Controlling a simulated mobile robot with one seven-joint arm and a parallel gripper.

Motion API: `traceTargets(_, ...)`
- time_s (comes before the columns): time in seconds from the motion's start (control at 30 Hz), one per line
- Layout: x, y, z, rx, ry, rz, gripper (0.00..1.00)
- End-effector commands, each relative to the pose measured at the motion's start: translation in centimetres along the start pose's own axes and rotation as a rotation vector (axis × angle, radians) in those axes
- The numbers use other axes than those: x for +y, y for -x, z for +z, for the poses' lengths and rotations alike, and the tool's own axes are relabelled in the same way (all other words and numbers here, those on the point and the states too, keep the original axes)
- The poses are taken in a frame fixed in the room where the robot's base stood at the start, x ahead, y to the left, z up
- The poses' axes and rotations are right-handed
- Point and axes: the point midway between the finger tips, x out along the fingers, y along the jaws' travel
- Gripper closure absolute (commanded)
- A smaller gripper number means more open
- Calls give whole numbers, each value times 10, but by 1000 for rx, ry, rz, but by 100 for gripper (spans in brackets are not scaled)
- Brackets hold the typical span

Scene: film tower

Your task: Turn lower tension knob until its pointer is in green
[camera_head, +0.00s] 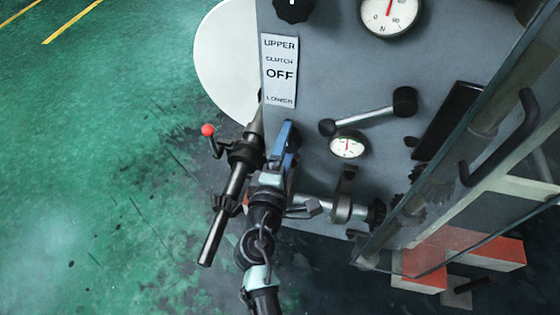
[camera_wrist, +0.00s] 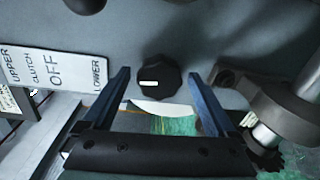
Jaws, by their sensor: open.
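The lower tension knob (camera_wrist: 158,77), black and scalloped, shows in the wrist view on the grey panel, beside the LOWER end of the clutch label (camera_wrist: 55,70). Its white mark points left in that picture. My gripper (camera_wrist: 159,74) is open, with one blue finger on each side of the knob and gaps visible; I cannot tell whether the tips reach its depth. In the head view my gripper (camera_head: 287,135) is at the panel's left edge and the knob is hidden. The lower gauge (camera_head: 347,148) has a red needle pointing nearly straight up; some green shows on its face.
An upper knob (camera_head: 293,9) and a larger gauge (camera_head: 390,14) are higher on the panel. A crank lever (camera_head: 367,118) and a roller arm (camera_head: 343,207) stick out near my gripper. A red-tipped lever (camera_head: 208,131) is at left. A glass door (camera_head: 470,140) stands at right.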

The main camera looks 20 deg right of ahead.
Motion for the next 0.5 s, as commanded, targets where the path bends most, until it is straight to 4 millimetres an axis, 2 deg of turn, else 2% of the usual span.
traceTargets(0.17,0,29,0,3,1,-2,8)
traceTargets(0.5,-1,99,0,3,1,-4,8)
